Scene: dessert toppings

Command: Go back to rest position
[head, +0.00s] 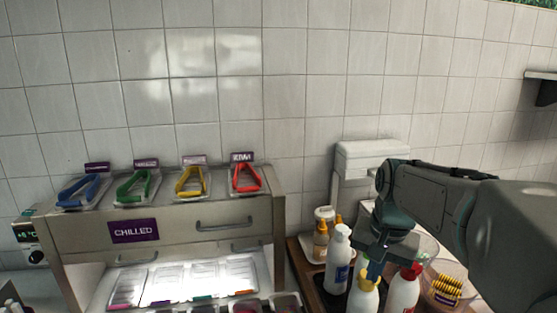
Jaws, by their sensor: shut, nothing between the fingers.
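My arm reaches in from the right in the head view and bends downward at the wrist. My gripper (374,270) points down, shut and empty, over the group of bottles. Its tips are just above or in front of the yellow-capped bottle (362,296); I cannot tell whether they touch it. A white bottle (339,260) stands just left of the gripper, and a red-capped bottle (403,291) stands to its right.
Amber bottles (320,242) stand behind the white one. A shelf (541,76) juts out upper right.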

